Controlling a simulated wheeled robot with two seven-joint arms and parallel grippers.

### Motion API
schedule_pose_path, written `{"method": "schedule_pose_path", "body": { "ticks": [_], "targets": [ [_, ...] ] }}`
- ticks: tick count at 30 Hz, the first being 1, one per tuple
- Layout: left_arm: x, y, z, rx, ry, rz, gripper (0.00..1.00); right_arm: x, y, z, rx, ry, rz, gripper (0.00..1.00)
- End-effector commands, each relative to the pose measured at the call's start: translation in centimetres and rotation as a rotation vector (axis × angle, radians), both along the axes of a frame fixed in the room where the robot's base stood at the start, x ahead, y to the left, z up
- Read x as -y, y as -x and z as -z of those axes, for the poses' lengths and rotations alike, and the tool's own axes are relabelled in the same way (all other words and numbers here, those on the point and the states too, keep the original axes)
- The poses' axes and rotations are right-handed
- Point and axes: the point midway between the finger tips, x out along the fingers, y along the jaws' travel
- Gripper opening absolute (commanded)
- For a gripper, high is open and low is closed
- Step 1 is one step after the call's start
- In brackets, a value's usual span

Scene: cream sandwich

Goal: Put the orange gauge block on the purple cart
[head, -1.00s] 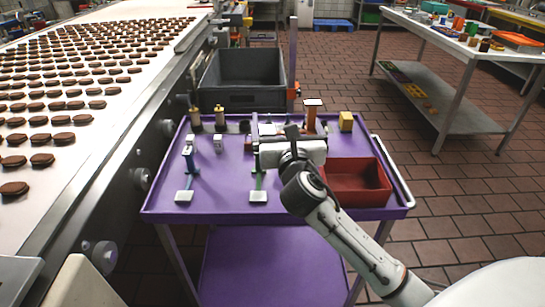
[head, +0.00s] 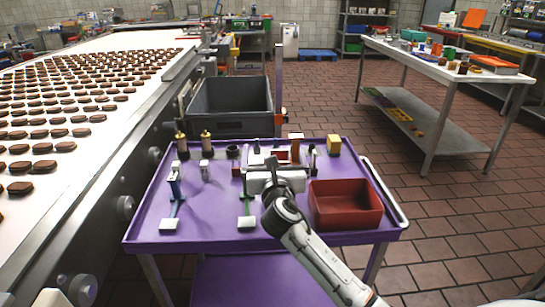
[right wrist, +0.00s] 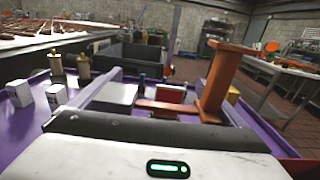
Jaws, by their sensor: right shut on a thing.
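The purple cart (head: 205,228) stands in front of me beside the conveyor. My right gripper (head: 274,165) is over the back middle of its top, fingers pointing away from me. It is shut on the orange gauge block (head: 295,152), which stands upright at the fingers' far right side. In the right wrist view the orange gauge block (right wrist: 218,85) shows a post with a flat top plate and a low crossbar. I cannot tell whether its underside touches the cart. My left gripper is not in view.
A blue gauge (head: 174,188) and a green gauge (head: 245,202) are on the cart's left and middle. A red bin (head: 345,207) is at right, a yellow block (head: 333,145) at the back right. A grey crate (head: 230,100) stands behind.

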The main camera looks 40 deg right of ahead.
Motion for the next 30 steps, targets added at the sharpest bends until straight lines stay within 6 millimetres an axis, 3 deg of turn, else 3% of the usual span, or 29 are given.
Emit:
{"method": "schedule_pose_path", "body": {
  "ticks": [23,24,30],
  "targets": [
    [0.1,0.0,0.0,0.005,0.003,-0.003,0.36,0.0,0.0,1.3,0.002,0.001,0.000,0.66],
    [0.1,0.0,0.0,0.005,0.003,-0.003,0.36,0.0,0.0,1.4,-0.001,0.000,0.000,0.98],
    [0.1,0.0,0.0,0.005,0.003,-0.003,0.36,0.0,0.0,1.5,-0.004,0.000,0.000,1.00]
  ]
}}
